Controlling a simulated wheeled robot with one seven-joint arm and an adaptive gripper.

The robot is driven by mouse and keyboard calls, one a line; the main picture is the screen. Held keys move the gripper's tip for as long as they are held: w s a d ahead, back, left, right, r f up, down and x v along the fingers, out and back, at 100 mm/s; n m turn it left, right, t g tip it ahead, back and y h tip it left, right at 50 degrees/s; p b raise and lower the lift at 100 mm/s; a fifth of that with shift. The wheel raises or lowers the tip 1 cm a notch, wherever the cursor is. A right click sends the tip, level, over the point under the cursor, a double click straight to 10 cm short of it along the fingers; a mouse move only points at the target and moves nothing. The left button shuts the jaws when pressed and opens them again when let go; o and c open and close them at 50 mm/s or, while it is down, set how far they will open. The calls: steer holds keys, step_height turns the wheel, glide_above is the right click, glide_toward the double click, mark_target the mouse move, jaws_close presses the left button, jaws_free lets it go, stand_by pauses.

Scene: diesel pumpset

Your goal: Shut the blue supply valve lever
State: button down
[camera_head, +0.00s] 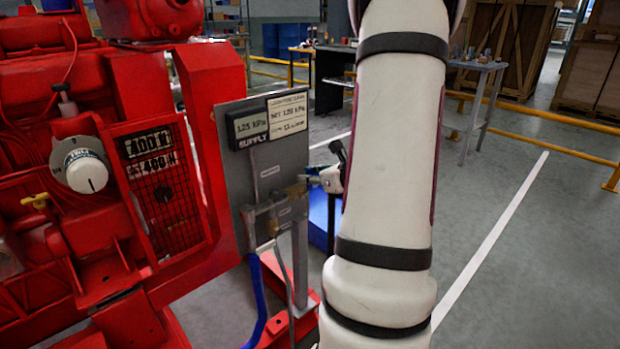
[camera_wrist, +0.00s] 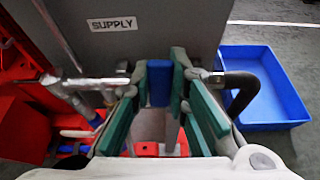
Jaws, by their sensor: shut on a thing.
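The blue supply valve lever (camera_wrist: 159,84) stands between the green-padded fingers of my gripper (camera_wrist: 160,76) in the wrist view. The fingers are shut on it, one on each side. The grey panel (camera_wrist: 165,45) with a white SUPPLY label (camera_wrist: 112,24) is just beyond the lever. In the head view, my gripper (camera_head: 318,176) is at the right side of the panel (camera_head: 230,178), beside the brass and grey pipe fittings (camera_head: 265,208).
A display (camera_head: 251,126) on the panel reads about 125 kPa, beside a lockout sign (camera_head: 287,112). The red pumpset (camera_head: 95,200) fills the left. A blue hose (camera_head: 257,300) hangs below the fittings. A blue tray (camera_wrist: 272,98) lies on the floor at right. Floor farther right is clear.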

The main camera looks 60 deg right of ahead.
steer(key=c, duration=1.5)
jaws_free()
steer(key=v, duration=1.2)
